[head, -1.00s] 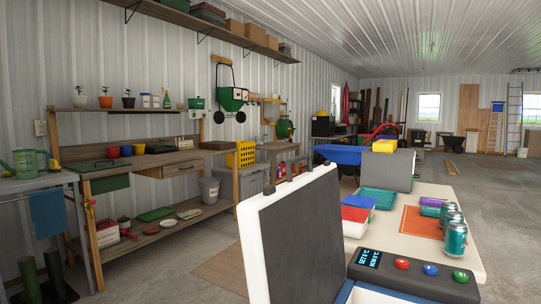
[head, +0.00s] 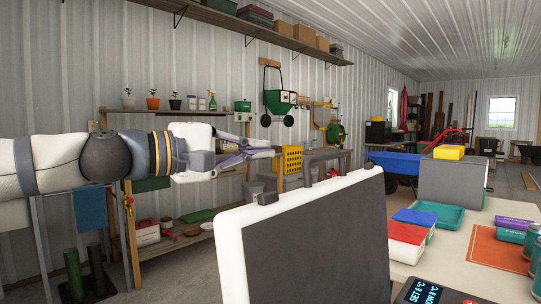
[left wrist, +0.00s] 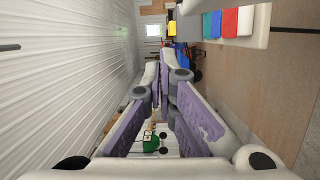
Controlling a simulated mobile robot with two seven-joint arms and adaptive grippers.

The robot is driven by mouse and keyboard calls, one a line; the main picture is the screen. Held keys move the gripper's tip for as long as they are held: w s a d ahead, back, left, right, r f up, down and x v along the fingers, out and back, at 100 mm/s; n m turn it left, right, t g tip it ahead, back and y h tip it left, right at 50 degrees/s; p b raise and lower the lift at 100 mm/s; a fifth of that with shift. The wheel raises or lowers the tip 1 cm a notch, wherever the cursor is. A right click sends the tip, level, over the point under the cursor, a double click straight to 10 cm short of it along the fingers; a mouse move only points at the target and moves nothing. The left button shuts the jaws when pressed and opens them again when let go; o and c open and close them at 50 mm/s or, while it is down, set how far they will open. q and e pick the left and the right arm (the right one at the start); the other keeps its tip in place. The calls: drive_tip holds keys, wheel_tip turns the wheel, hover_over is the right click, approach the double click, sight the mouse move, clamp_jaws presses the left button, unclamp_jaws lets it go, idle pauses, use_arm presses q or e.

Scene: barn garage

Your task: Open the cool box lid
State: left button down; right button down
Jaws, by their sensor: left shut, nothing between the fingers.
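The cool box lid (head: 318,245) stands raised in the head view, with its dark inner panel facing me and a white rim around it. A grey handle (head: 326,158) sits on its top edge. Part of the control panel (head: 425,291) with a lit display shows at the lower right; the rest of the box is out of frame. My left gripper (head: 272,153) is shut and empty, left of the handle and above the lid's upper left corner in the picture. Its fingers also show in the left wrist view (left wrist: 163,75). My right gripper is not in view.
A pale table (head: 478,222) beyond the lid holds a teal tray (head: 441,216), red and blue containers (head: 407,232), an orange mat (head: 490,250) and cans (head: 530,243). A wooden workbench (head: 190,245) stands along the left wall.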

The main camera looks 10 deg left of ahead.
use_arm(q)
drive_tip(key=w+d, duration=0.2)
drive_tip(key=d, duration=0.6)
drive_tip(key=shift+d+f+p, duration=0.25)
drive_tip(key=shift+p, duration=0.15)
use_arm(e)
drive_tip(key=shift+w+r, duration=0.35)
